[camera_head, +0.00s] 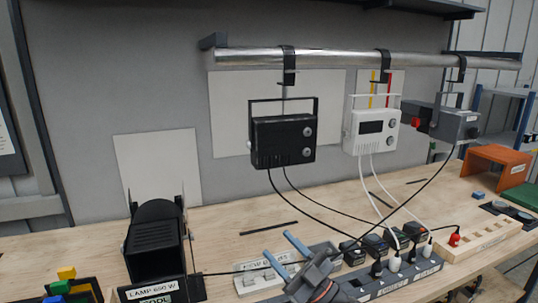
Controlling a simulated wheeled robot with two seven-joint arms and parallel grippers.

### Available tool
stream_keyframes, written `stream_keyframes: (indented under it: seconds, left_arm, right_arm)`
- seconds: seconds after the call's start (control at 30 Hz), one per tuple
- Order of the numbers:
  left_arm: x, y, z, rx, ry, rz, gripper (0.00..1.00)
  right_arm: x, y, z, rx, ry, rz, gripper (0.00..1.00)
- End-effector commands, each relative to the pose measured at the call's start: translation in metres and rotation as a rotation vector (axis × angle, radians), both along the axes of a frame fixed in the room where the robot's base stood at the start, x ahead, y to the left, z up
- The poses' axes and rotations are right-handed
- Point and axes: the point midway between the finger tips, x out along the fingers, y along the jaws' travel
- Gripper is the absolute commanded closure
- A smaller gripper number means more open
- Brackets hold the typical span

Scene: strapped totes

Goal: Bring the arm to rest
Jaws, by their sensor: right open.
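My right gripper (286,254) is at the lower middle of the head view, with two blue-tipped fingers spread apart and nothing between them. It is in front of a pale power strip (250,282) and beside a dark power strip (408,273) with several plugs in it. I cannot tell its height above the bench. My left gripper is not in view.
A black lamp (155,240) stands at left. A black box (283,142), a white box (371,131) and a grey box (455,124) hang from a metal rail (340,60). Cables run down to the strips.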

Motion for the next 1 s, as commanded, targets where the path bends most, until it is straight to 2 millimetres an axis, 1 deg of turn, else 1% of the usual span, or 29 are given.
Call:
stream_keyframes:
  seconds: [0.03, 0.17, 0.27, 0.37, 0.4, 0.47, 0.5, 0.57, 0.6, 0.67, 0.7, 0.77, 0.8, 0.9, 1.0]
  left_arm:
    - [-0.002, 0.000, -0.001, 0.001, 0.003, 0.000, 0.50]
    - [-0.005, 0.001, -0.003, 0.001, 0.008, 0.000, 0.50]
    - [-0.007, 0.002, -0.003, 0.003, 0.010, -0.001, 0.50]
    - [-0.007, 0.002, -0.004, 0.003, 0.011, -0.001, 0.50]
    - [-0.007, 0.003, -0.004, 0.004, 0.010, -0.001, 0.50]
    - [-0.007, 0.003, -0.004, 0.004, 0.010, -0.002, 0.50]
    - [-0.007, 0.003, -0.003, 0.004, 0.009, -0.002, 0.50]
    - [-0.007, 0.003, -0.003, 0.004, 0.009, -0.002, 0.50]
    - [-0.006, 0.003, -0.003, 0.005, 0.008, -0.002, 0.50]
    - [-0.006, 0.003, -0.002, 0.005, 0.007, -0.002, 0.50]
    - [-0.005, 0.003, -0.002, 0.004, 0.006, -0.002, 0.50]
    - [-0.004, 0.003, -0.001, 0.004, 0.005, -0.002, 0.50]
    - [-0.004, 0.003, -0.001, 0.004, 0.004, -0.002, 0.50]
    - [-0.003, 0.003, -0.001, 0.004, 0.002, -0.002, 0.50]
    - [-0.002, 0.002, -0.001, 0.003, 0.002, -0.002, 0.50]
  right_arm:
    - [0.004, -0.013, -0.007, 0.046, 0.050, -0.075, 0.52]
    - [0.015, -0.052, -0.035, 0.127, 0.200, -0.291, 0.52]
    - [0.018, -0.083, -0.068, 0.151, 0.342, -0.450, 0.52]
    - [0.013, -0.111, -0.109, 0.143, 0.505, -0.594, 0.52]
    - [0.008, -0.121, -0.127, 0.132, 0.575, -0.646, 0.52]
    - [-0.001, -0.136, -0.155, 0.104, 0.683, -0.717, 0.52]
    - [-0.010, -0.144, -0.175, 0.082, 0.758, -0.758, 0.52]
    - [-0.025, -0.156, -0.204, 0.039, 0.874, -0.812, 0.52]
    - [-0.038, -0.162, -0.223, 0.005, 0.952, -0.842, 0.52]
    - [-0.059, -0.170, -0.251, -0.053, 1.071, -0.876, 0.52]
    - [-0.075, -0.175, -0.269, -0.095, 1.149, -0.891, 0.52]
    - [-0.098, -0.180, -0.292, -0.158, 1.258, -0.903, 0.52]
    - [-0.113, -0.182, -0.305, -0.199, 1.321, -0.904, 0.52]
    - [-0.145, -0.185, -0.328, -0.284, 1.448, -0.894, 0.52]
    - [-0.172, -0.186, -0.344, -0.354, 1.542, -0.873, 0.52]
